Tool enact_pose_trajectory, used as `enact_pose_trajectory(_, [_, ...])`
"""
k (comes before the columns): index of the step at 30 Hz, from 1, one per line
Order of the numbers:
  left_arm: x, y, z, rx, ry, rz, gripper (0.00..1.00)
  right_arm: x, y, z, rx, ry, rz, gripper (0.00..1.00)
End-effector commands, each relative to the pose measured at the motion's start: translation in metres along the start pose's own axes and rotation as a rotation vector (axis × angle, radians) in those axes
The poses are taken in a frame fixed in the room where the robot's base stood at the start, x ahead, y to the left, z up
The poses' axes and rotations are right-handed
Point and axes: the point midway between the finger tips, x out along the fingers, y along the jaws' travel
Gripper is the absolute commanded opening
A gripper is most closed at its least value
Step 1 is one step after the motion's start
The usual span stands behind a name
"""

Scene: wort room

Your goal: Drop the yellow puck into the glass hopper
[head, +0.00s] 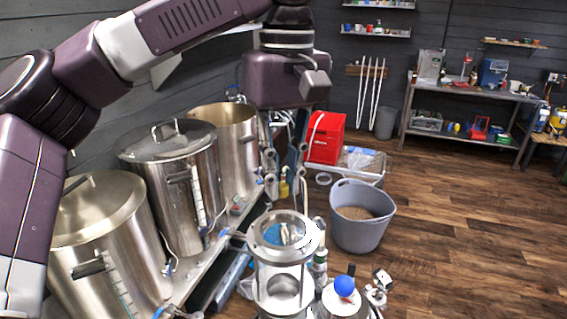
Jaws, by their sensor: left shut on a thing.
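My left gripper (284,187) reaches down from the purple wrist, with its fingers pointing at the floor. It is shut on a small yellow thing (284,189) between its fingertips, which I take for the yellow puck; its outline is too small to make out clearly. The glass hopper (286,235), a clear cylinder with a metal rim, stands below and in front in the picture. The fingertips are above its rim in the picture, and I cannot tell how far behind it they are. Something blue shows inside the hopper. My right gripper is out of view.
Large steel kettles (172,185) stand in a row at the left. A grey bucket of grain (361,232) stands right of the hopper. A blue ball (344,286) tops a fitting beside it. A red crate (325,137) is behind. The wooden floor at right is clear.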

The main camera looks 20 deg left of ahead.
Motion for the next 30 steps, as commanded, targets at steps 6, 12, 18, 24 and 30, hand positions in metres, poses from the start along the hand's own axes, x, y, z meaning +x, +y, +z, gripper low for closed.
enact_pose_trajectory(6, [0.028,0.0,0.0,-0.001,-0.001,-0.001,0.08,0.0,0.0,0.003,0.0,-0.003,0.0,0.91])
enact_pose_trajectory(12, [0.048,0.001,-0.001,-0.002,0.0,0.001,0.08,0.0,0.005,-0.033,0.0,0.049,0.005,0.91])
enact_pose_trajectory(18, [0.059,0.002,0.0,-0.001,-0.001,0.001,0.08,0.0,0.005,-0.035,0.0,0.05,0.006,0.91])
enact_pose_trajectory(24, [0.062,0.002,0.0,-0.002,-0.001,0.001,0.08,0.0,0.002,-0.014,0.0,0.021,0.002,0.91])
enact_pose_trajectory(30, [0.062,0.002,0.0,-0.002,-0.001,0.001,0.08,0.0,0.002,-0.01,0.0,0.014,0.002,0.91])
